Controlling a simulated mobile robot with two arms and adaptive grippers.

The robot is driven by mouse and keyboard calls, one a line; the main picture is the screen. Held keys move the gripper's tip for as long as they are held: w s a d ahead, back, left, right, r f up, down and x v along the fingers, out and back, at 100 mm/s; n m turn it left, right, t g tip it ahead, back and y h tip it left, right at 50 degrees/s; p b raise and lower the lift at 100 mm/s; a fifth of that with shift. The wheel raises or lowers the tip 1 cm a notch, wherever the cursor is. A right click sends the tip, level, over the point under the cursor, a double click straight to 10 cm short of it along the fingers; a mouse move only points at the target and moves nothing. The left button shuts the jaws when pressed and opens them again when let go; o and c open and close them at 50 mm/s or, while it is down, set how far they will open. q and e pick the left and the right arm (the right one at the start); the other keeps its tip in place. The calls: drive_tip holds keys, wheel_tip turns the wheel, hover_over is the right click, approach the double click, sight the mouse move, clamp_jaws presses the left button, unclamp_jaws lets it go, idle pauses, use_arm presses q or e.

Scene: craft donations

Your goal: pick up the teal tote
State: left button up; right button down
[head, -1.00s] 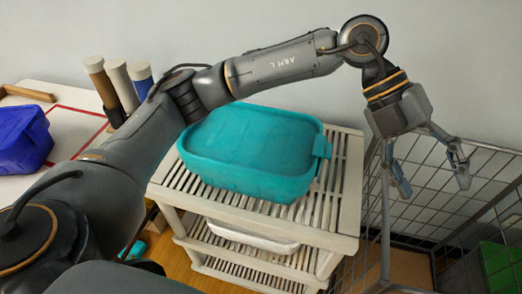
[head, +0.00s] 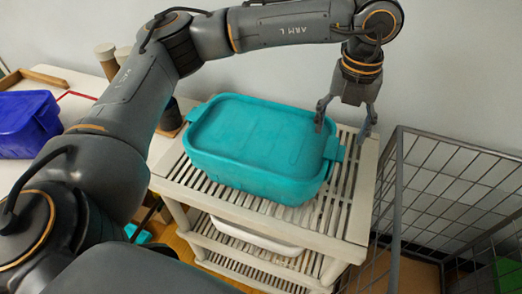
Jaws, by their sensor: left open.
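The teal tote (head: 258,150) is a lidded box with rounded corners and a tab handle at each end. It sits on the top slatted shelf of a cream rack (head: 348,212). My left gripper (head: 344,132) is open and points down by the tote's right end. One finger overlaps the tote's right rim in the picture, and the other is to the right of it. I cannot tell whether a finger touches the tote. My left arm passes behind and above the tote. My right gripper is not in view.
A wire cage (head: 440,190) stands right of the rack, with a green item (head: 508,276) inside. A blue bin (head: 28,122) is on a white table at the left. Brown and dark tubes stand behind my arm. A white tray (head: 254,235) is on the lower shelf.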

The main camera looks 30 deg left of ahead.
sight(336, 147)
use_arm(q)
drive_tip(key=shift+s+f+p, duration=0.1)
drive_tip(key=shift+f+p, duration=0.55)
drive_tip(key=shift+f, duration=2)
clamp_jaws()
